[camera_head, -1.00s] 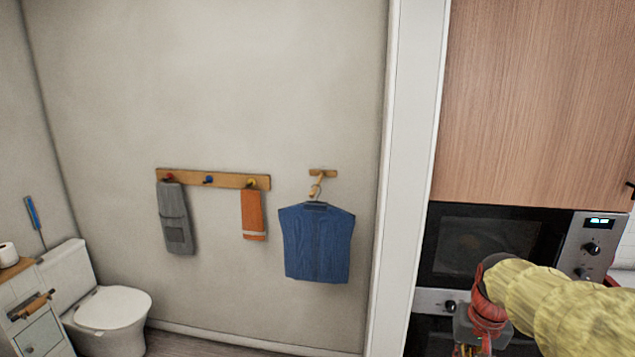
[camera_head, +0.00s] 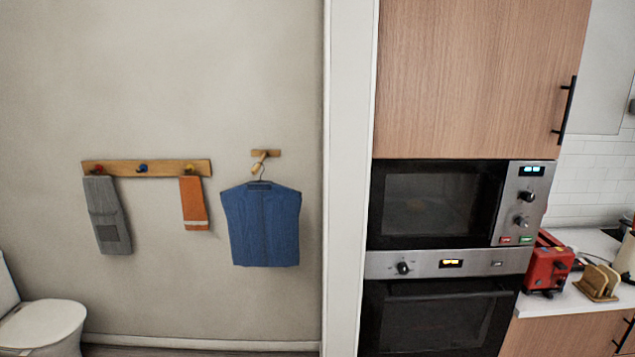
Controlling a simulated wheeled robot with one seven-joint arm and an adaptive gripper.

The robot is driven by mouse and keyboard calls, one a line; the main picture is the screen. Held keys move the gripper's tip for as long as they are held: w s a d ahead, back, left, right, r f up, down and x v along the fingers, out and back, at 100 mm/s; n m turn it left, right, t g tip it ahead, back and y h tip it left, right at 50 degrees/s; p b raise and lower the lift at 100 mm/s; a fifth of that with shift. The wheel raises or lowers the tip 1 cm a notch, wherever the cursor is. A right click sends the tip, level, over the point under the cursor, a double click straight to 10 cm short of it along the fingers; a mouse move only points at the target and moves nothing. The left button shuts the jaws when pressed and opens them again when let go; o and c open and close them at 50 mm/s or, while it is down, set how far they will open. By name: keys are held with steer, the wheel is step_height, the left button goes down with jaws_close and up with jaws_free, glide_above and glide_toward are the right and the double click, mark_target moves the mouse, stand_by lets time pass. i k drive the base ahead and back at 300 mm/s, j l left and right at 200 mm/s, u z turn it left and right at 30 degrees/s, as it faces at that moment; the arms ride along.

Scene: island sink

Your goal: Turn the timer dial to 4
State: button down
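A built-in microwave (camera_head: 430,205) has a steel control panel on its right side. The panel carries a small lit display (camera_head: 531,170), an upper black dial (camera_head: 527,197) and a lower dial (camera_head: 521,222). Below it, the oven's steel strip (camera_head: 480,262) has another black dial (camera_head: 403,268) and a yellow-lit display (camera_head: 451,263). I cannot tell which dial is the timer, and the dial markings are too small to read. My gripper is not in view.
A wooden cabinet door (camera_head: 478,80) with a black handle is above the microwave. A red toaster (camera_head: 549,263) and a wooden rack (camera_head: 598,282) stand on the white counter at right. A blue garment (camera_head: 262,225) and towels hang on the left wall.

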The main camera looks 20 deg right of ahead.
mark_target(527, 196)
steer(key=z, duration=1.85)
